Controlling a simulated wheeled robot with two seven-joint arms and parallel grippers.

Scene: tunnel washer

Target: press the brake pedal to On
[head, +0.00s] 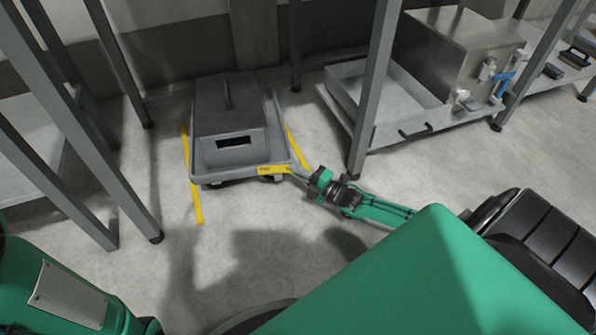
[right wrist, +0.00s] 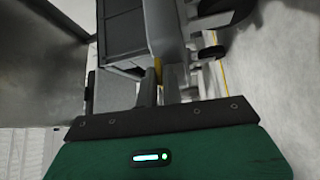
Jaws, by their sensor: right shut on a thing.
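A grey wheeled cart (head: 230,125) with a sloped lid and a dark slot stands on the floor in the head view. A yellow bar with small dark marks, which I take for the brake pedal (head: 271,169), runs along its lower front right edge. My right gripper (head: 299,174) is at the right end of this bar and is shut on it. In the right wrist view, a bit of yellow (right wrist: 158,69) shows by the fingers, with the cart's grey side behind. The fingers hide part of the pedal, and its setting cannot be read.
Yellow floor lines (head: 195,185) flank the cart. A grey frame leg (head: 376,90) stands right of it, beside a low metal tray (head: 395,125) with a steel box (head: 460,50). Another frame (head: 85,150) stands at the left. The floor in front is clear.

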